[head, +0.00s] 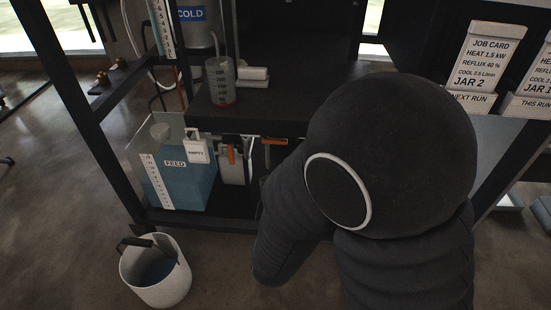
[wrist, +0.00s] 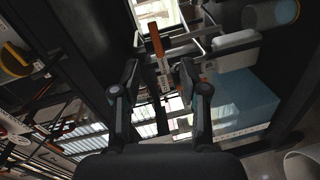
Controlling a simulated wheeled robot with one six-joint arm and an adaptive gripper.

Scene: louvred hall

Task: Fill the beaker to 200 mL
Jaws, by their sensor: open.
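The clear beaker (head: 220,82) stands upright on the dark shelf. It has printed graduations and a red band at its bottom; I cannot tell whether that is liquid or a base. My gripper (wrist: 160,70) is open in the wrist view, with its two fingers apart and nothing held. An orange lever (wrist: 156,40) shows just beyond and between the fingertips, apart from them as far as I can see. In the head view my arm hides the gripper. Orange levers show under the shelf, one upright (head: 231,152) and one lying level (head: 274,141).
A blue FEED tank (head: 190,187) with a white scale strip stands below the shelf (head: 280,93), an EMPTY tag (head: 197,151) beside it. A white bucket (head: 155,287) with bluish liquid is on the floor. A COLD vessel (head: 197,35) stands behind.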

